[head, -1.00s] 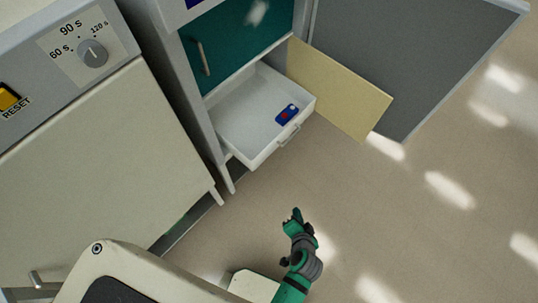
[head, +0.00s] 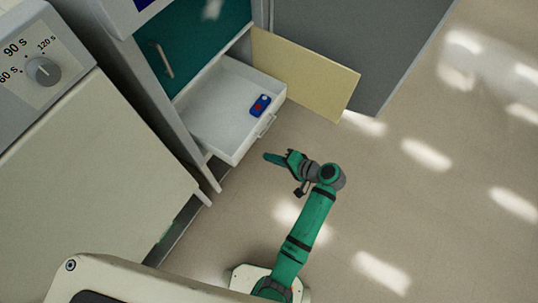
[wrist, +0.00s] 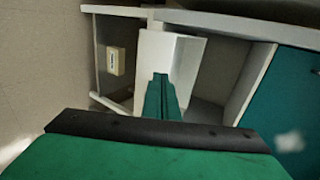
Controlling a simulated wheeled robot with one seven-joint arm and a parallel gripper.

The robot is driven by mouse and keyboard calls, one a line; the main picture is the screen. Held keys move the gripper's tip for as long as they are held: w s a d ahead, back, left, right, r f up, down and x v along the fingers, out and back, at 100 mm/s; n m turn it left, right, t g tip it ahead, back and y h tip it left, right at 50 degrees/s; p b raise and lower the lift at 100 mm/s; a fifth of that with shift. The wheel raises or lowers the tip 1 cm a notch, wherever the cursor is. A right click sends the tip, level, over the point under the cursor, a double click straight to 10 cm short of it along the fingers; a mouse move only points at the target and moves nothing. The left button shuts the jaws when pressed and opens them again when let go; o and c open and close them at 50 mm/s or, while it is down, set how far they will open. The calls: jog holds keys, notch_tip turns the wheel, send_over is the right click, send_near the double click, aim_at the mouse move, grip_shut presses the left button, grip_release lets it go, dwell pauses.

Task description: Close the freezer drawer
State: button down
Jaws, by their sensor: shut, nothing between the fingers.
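The white freezer drawer (head: 214,128) is pulled out of the cabinet in the head view. Its front, with a small grey handle (head: 266,125), faces the lower right. A blue block with red and white marks (head: 260,105) lies inside it, near the front right corner. My gripper (head: 268,157) is shut and empty, just below and in front of the drawer front, and looks apart from it. In the wrist view my green fingers (wrist: 160,92) are together, pointing at a pale panel that seems to be part of the drawer; its contents do not show there.
A teal front (head: 209,45) with a handle is above the drawer. A cream panel (head: 308,75) stands open at the drawer's right, with a large grey panel (head: 352,45) behind. A machine with a dial (head: 43,71) is at left. The floor (head: 420,200) at right is clear.

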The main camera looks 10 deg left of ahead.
send_near(242, 146)
notch_tip(242, 146, down, 3)
jog(key=a, duration=0.2)
jog(key=shift+w+a+r, duration=0.1)
jog(key=shift+w+a, duration=0.1)
jog(key=shift+a, duration=0.25)
jog(key=shift+w+a, duration=0.2)
jog(key=shift+a, duration=0.3)
jog(key=shift+w+a, duration=0.3)
jog(key=shift+a, duration=0.2)
jog(key=shift+w, duration=0.1)
